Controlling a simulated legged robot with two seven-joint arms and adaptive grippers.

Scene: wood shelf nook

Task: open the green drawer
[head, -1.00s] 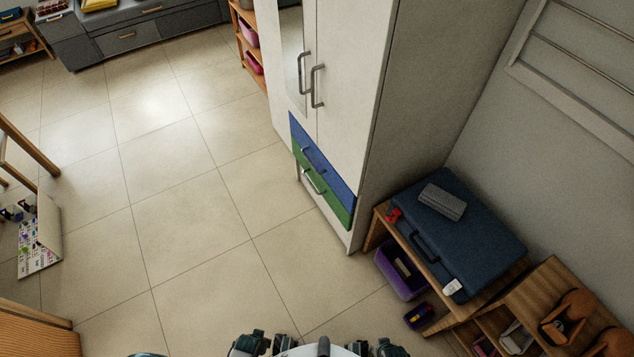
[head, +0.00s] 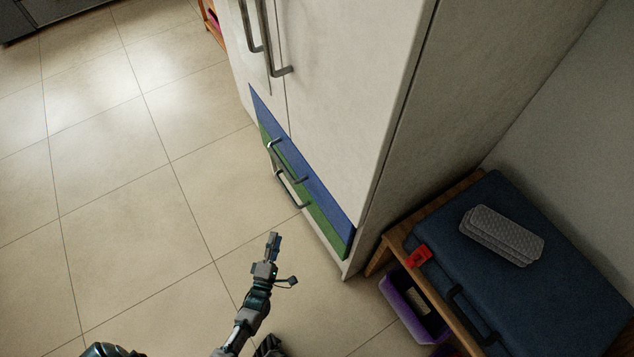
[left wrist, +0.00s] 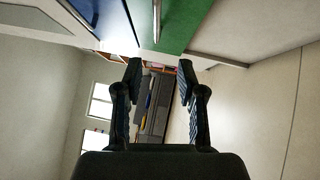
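The green drawer (head: 324,231) is the low front on the white cabinet, just under the blue drawer (head: 318,190). It looks closed. Its grey bar handle (head: 290,190) shows in the head view. My left gripper (head: 273,243) is in front of the cabinet, left of and below that handle in the picture, and apart from it. In the left wrist view the two fingers (left wrist: 160,72) are spread with nothing between them. The green front (left wrist: 175,20) shows beyond the fingertips, at the top, with the blue front (left wrist: 102,18) to its left. My right gripper cannot be made out.
The tall white cabinet (head: 345,80) has long door handles above the drawers. A low wooden shelf with a dark blue case (head: 500,260) and a purple bin (head: 405,305) stands right of it. The tiled floor (head: 130,200) on the left is clear.

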